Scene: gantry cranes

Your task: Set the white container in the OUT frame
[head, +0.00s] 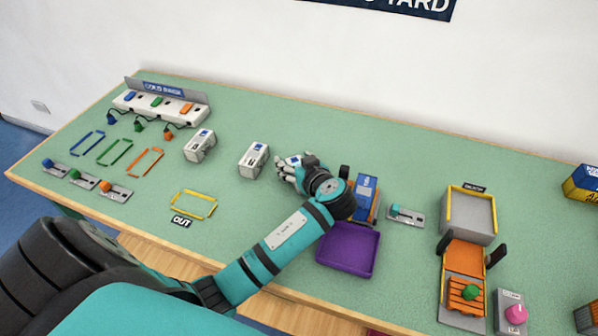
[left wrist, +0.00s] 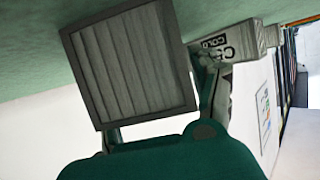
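A white container (head: 293,161) with a blue mark is at the fingers of my left gripper (head: 292,174) in the head view, partly covered by them. In the left wrist view a grey ribbed container face (left wrist: 130,65) fills the space in front of the gripper (left wrist: 160,110). One finger shows beside it and the other is partly hidden behind it, so I cannot tell whether they are closed on it. The yellow OUT frame (head: 188,213) lies empty to the left, by its OUT label (head: 181,222). My right gripper is not in view.
Two more white containers (head: 199,145) (head: 253,160) stand to the left of my gripper. A purple tray (head: 347,249) and a blue container (head: 366,190) are to the right. Blue, green and orange frames (head: 115,152) lie at the left. The table around the OUT frame is clear.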

